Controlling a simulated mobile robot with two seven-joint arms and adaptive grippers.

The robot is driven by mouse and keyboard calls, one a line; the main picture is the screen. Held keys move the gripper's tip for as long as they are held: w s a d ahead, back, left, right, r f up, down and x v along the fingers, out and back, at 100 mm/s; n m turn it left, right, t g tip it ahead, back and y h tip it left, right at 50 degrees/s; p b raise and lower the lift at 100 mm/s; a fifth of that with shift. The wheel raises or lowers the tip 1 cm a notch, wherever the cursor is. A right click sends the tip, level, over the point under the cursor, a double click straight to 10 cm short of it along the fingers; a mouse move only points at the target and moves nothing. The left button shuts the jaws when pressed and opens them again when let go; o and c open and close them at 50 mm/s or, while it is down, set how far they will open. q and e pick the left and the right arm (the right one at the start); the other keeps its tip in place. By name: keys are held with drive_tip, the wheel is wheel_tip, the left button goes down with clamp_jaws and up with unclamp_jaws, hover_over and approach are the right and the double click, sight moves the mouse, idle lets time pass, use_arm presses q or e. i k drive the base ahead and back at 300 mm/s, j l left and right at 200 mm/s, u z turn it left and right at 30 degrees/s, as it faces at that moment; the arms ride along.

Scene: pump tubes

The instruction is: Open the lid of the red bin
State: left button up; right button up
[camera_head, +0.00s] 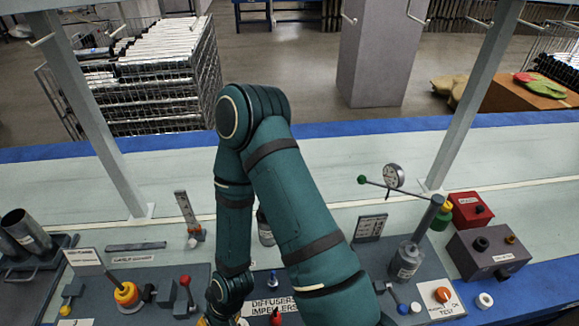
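No bin with a clear lid can be made out. I cannot tell which arm this is. My other arm does not show.
A grey box (489,252) with knobs stands before the red box. A dial gauge (393,176), a grey cylinder on a post (407,258) and a control panel (150,298) crowd the bench front. Metal tubes (27,232) lie at left. The bench's back strip (400,152) is mostly clear.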

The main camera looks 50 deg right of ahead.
sight(472, 205)
drive_tip(key=k, duration=0.5)
drive_tip(key=z, duration=0.45)
drive_tip(key=k+l+z, duration=0.1)
drive_tip(key=z, duration=0.4)
drive_tip(key=k+l+z, duration=0.1)
drive_tip(key=z, duration=0.35)
drive_tip(key=l+z, duration=0.1)
drive_tip(key=z, duration=0.35)
drive_tip(key=l+z, duration=0.1)
drive_tip(key=z, duration=0.4)
drive_tip(key=l, duration=0.45)
